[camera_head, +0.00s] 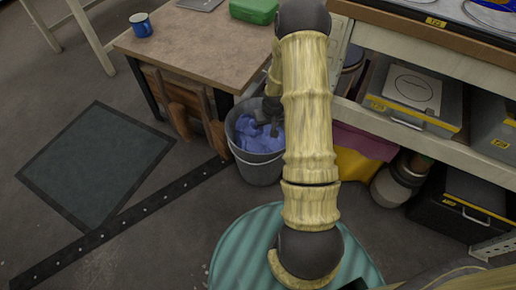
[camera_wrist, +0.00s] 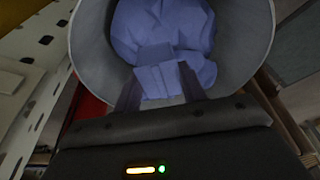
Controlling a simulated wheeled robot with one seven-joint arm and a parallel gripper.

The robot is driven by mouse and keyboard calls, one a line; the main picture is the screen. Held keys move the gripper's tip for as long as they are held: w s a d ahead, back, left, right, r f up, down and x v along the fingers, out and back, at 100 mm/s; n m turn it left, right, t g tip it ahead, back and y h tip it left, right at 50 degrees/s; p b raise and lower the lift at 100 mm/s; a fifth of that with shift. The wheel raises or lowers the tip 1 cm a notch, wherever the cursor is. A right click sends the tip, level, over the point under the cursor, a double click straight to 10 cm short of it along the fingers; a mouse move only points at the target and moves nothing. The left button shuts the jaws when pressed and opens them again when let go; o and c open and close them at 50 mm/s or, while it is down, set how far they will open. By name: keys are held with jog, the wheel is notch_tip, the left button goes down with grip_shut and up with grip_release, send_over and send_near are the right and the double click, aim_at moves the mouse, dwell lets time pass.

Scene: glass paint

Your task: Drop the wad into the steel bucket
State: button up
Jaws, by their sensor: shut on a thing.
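The steel bucket (camera_head: 258,172) stands on the floor beside the wooden table. Its grey inner wall (camera_wrist: 247,45) surrounds the far part of the wrist view. My gripper (camera_head: 270,122) reaches down into the bucket's mouth. In the wrist view my gripper (camera_wrist: 158,80) is shut on a blue crumpled wad (camera_wrist: 155,75) between its two dark fingers. More blue crumpled material (camera_wrist: 165,28) lies beyond it in the bucket; it also shows in the head view (camera_head: 252,137). I cannot tell where the held wad ends and the other material begins.
The wooden table (camera_head: 190,48) holds a blue mug (camera_head: 141,25) and a green box (camera_head: 254,10). A shelf with grey cases (camera_head: 412,92) stands at the right. A teal ribbed round surface (camera_head: 238,255) is in front. Floor at the left is open around a dark mat (camera_head: 95,165).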

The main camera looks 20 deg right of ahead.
jog(key=shift+f+b, duration=0.4)
jog(key=shift+f, duration=0.4)
jog(key=o, duration=1.1)
jog(key=shift+r, duration=0.1)
jog(key=p+v, duration=0.7)
jog(key=v, duration=1)
jog(key=shift+s, duration=0.15)
jog(key=shift+r, duration=0.15)
